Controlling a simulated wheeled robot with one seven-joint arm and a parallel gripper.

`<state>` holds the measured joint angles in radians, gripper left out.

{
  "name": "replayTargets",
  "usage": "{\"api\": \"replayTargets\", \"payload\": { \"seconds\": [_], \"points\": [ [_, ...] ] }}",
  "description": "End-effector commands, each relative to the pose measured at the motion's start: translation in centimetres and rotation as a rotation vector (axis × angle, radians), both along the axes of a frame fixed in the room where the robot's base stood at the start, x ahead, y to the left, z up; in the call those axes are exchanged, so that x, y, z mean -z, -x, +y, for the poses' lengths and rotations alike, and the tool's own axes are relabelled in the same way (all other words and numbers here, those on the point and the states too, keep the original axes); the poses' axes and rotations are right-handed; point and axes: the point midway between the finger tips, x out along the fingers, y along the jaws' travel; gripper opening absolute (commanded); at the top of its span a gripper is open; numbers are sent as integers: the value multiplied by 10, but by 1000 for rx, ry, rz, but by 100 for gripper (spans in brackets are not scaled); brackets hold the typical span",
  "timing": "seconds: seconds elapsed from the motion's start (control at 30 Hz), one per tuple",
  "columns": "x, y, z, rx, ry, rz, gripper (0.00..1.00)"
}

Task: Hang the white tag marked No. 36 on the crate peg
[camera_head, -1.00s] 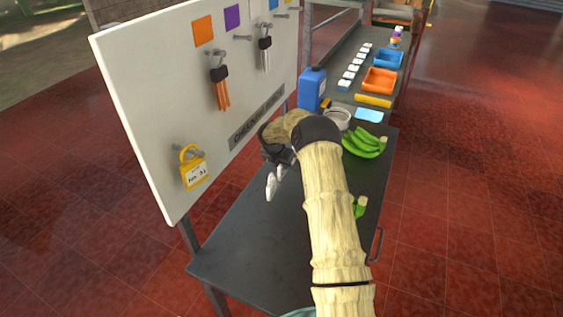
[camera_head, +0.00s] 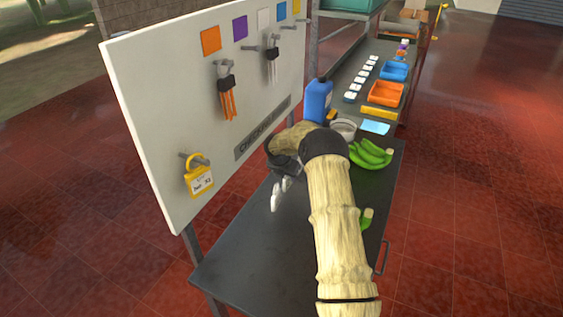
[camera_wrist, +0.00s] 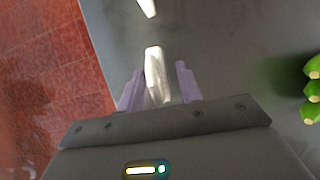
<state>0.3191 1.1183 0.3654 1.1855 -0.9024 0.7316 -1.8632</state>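My gripper (camera_head: 281,192) hangs over the dark bench, in front of the white board. Its two fingers stand apart in the wrist view (camera_wrist: 159,76). A bright pale strip (camera_wrist: 154,70) shows between them; I cannot tell whether it is an object or glare. Several small white tags (camera_head: 361,79) lie in a row on the far bench, too small to read. A bare peg (camera_head: 249,48) is under the purple square. I cannot tell which peg is the crate peg.
The white board (camera_head: 160,100) also bears orange strips (camera_head: 228,105) and dark-topped pale strips (camera_head: 272,65). Green bananas (camera_head: 372,155), a blue jug (camera_head: 317,100) and a blue card (camera_head: 375,127) are beyond my arm. Orange (camera_head: 386,93) and blue (camera_head: 394,71) trays stand farther back.

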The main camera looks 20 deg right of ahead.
Motion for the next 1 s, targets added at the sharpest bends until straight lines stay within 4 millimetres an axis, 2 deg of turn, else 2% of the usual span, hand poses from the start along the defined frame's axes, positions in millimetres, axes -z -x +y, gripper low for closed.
{"api": "replayTargets", "payload": {
  "seconds": [0.37, 0.8, 1.0],
  "points": [
    [-52, 15, 17, -1, 0, -4, 35],
    [-133, 38, 41, -1, 1, -3, 35],
    [-157, 44, 48, -2, 0, -2, 35]
  ]
}}
